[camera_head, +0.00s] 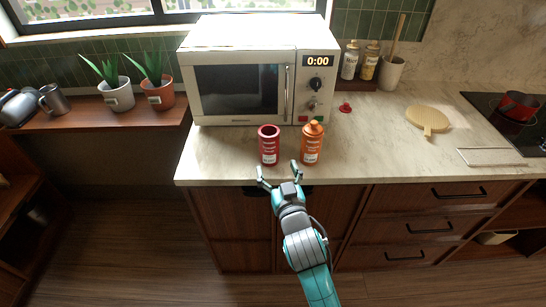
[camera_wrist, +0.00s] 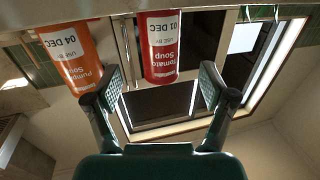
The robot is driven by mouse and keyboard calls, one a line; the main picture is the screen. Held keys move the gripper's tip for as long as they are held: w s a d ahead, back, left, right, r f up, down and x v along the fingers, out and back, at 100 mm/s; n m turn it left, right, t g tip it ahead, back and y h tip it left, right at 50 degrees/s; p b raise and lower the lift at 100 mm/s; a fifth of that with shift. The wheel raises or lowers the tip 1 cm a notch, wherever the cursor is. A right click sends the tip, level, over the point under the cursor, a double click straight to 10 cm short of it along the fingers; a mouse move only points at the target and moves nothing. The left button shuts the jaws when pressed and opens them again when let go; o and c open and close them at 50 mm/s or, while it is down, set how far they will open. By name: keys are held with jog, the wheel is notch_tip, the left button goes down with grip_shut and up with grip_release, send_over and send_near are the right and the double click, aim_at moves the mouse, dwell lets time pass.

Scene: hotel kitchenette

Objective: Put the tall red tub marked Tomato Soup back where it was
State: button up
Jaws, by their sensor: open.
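The tall red tub marked Tomato Soup (camera_head: 268,146) stands upright on the counter in front of the microwave. My gripper (camera_head: 278,172) is open and empty at the counter's front edge, just in front of the red tub. In the wrist view its fingers (camera_wrist: 165,88) are spread, with the red tub beyond them, roughly between the tips.
A white microwave (camera_head: 240,92) stands closed behind the tubs. The counter (camera_head: 390,145) is clear to the right, up to a yellow board (camera_head: 427,118) and a hob with a red pot (camera_head: 519,106). Two potted plants (camera_head: 117,96) stand on a lower wooden shelf at left.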

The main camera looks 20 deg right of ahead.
jog(key=shift+s+a, duration=0.15)
jog(key=shift+s, duration=1.55)
jog(key=s+f+g+y, duration=0.1)
jog(key=s+f, duration=0.3)
jog(key=s, duration=0.3)
jog(key=s+f+n, duration=0.1)
jog(key=s+f, duration=0.3)
jog(key=s, duration=0.3)
jog(key=s+f+g+y, duration=0.1)
jog(key=s+f, duration=0.2)
jog(key=s, duration=0.4)
jog(key=s+d+r+g, duration=0.1)
jog(key=s+r, duration=0.1)
jog(key=s, duration=1.8)
jog(key=shift+s, duration=0.35)
jog(key=shift+c, duration=0.3)
